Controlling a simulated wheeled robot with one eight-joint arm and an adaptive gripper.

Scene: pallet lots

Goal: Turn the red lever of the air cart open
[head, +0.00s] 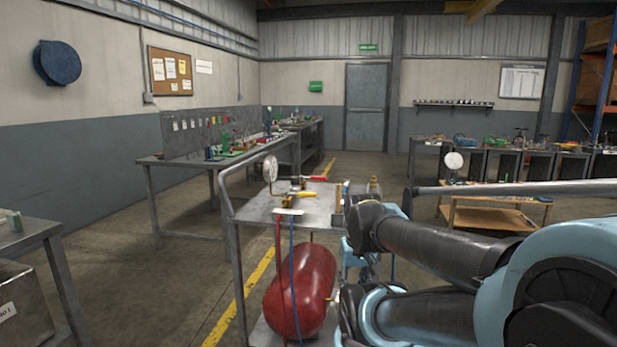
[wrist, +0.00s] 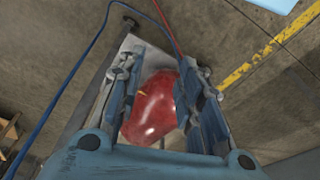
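The air cart (head: 262,207) stands in front of me in the head view, a grey metal frame with a top shelf. The red lever (head: 312,178) sits on brass fittings above that shelf and points to the right. A yellow-handled fitting (head: 301,194) is just below it. A red tank (head: 300,290) lies on the cart's lower shelf. My gripper (wrist: 160,62) has its two fingers apart in the wrist view, with nothing between them. The red tank (wrist: 153,108) shows beyond them, and the lever is not visible there. In the head view my arm mostly hides the gripper, right of the cart.
A round gauge (head: 270,168) stands at the shelf's left side. Red and blue hoses (head: 292,262) hang from the cart. A workbench (head: 180,165) stands behind left and a low wooden table (head: 490,217) behind right.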

